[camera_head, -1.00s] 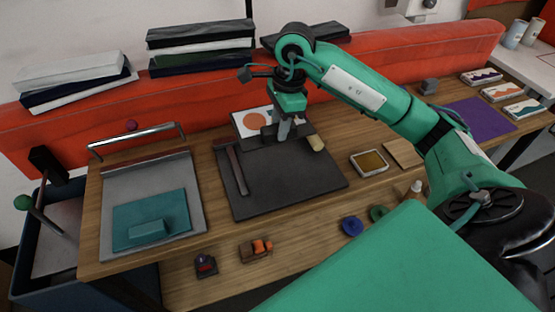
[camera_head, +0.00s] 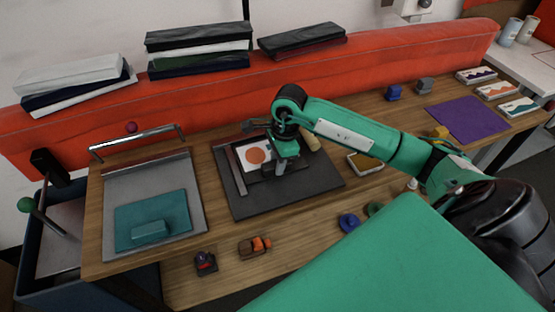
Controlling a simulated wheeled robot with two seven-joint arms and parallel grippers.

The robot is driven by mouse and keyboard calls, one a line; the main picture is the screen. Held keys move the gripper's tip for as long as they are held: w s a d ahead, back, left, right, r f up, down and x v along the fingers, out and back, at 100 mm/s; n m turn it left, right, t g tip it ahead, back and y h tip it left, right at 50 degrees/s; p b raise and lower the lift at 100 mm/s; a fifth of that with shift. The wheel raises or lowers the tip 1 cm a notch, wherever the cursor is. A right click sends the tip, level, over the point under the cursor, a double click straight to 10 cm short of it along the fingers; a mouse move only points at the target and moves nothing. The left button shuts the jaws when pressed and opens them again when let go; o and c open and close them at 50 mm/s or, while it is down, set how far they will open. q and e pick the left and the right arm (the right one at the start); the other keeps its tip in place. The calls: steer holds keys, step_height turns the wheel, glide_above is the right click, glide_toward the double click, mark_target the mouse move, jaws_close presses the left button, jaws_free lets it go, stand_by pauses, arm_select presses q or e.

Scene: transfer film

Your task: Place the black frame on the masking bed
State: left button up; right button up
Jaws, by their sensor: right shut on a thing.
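The masking bed (camera_head: 320,184) is a dark grey slab on the wooden table, near the middle of the head view. My right gripper (camera_head: 280,171) is low over the back middle part of the bed and shut on the black frame (camera_head: 264,178). The frame shows as a dark edge around and below a white card with an orange disc (camera_head: 254,155). Gripper and wrist hide much of the frame, and I cannot tell whether it touches the bed. My left gripper is not in view.
A teal sheet on a grey plate (camera_head: 113,190) is at left. Small objects line the front edge. The bed's front part is clear.

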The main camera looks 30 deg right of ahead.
steer(key=shift+f, duration=0.1)
steer(key=o, duration=0.6)
steer(key=shift+f, duration=0.1)
steer(key=o, duration=0.5)
steer(key=shift+c, duration=0.2)
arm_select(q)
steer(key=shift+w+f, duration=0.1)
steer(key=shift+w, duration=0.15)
arm_select(e)
steer(key=shift+r, duration=0.35)
steer(key=r, duration=0.1)
steer(key=r+b, duration=0.1)
steer(key=r, duration=0.2)
steer(key=shift+d+r, duration=0.15)
steer(key=shift+d, duration=0.25)
arm_select(q)
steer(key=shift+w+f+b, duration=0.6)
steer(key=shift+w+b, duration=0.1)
steer(key=shift+b, duration=0.1)
arm_select(e)
step_height(320, 180, up, 7)
steer(key=shift+s+d+r, duration=0.15)
steer(key=shift+s+d, duration=0.1)
steer(key=shift+d, duration=0.2)
